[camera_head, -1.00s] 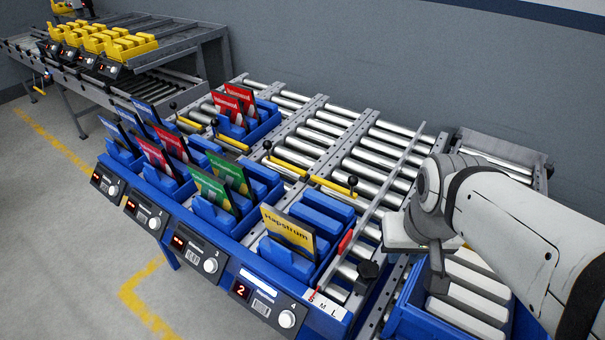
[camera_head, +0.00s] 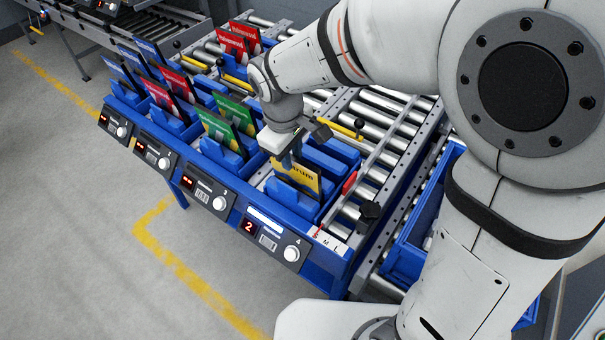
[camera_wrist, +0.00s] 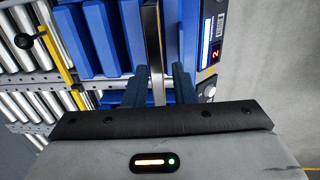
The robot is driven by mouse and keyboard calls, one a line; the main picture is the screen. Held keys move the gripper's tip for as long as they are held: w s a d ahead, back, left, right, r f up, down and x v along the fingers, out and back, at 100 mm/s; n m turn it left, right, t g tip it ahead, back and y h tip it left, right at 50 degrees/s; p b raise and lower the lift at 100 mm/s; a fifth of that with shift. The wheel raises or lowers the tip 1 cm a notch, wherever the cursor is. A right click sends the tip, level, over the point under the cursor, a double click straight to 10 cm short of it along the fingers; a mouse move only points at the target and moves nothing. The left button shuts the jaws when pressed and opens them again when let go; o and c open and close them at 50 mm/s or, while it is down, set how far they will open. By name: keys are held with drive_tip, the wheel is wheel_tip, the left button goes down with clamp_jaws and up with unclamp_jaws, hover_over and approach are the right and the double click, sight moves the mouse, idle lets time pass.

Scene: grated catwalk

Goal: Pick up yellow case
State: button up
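The yellow case (camera_head: 297,182) stands upright in a blue slotted holder (camera_head: 291,203) at the front right station, the one whose display reads 2. My gripper (camera_head: 288,160) is pointed down over the case's top edge and hides part of its front. In the wrist view, the case (camera_wrist: 153,45) shows edge-on as a thin dark and pale strip between the two fingers of my gripper (camera_wrist: 158,88). The fingers are apart, with a visible gap beside the case, so the gripper looks open around it.
Green cases (camera_head: 220,130), red cases (camera_head: 166,97) and blue cases (camera_head: 119,76) stand in neighbouring holders to the left. Metal rollers (camera_head: 395,118) lie behind. A blue bin (camera_head: 412,250) is at the right, partly hidden by my arm. The floor in front is clear.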

sight(295, 179)
drive_tip(key=f, duration=0.6)
drive_tip(key=shift+w+d+p, duration=0.25)
drive_tip(key=shift+w+p, duration=0.05)
drive_tip(key=shift+w, duration=0.1)
drive_tip(key=shift+c, duration=0.5)
clamp_jaws()
